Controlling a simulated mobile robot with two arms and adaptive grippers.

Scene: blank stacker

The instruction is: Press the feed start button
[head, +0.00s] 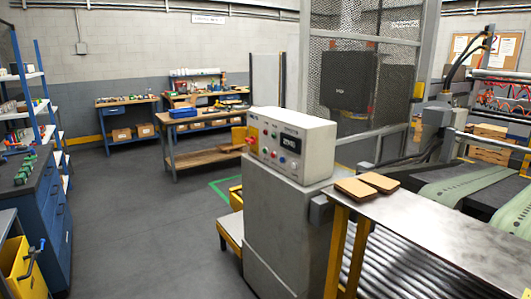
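A cream control box (308,137) sits on top of a grey pedestal (283,215) in the middle of the head view. Its front panel faces left and toward me. It carries a dark display (289,144), several small buttons and knobs, and a red button (282,160) low on the panel. A larger red knob (250,141) sticks out at the panel's left edge. The labels are too small to read, so I cannot tell which is the feed start button. Neither of my grippers is in view.
A metal-topped table (450,235) with brown blanks (357,189) adjoins the pedestal on the right, above rollers (385,270). A blue cabinet (45,215) and a yellow bin (20,268) stand at the left. The grey floor (140,235) between them is clear.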

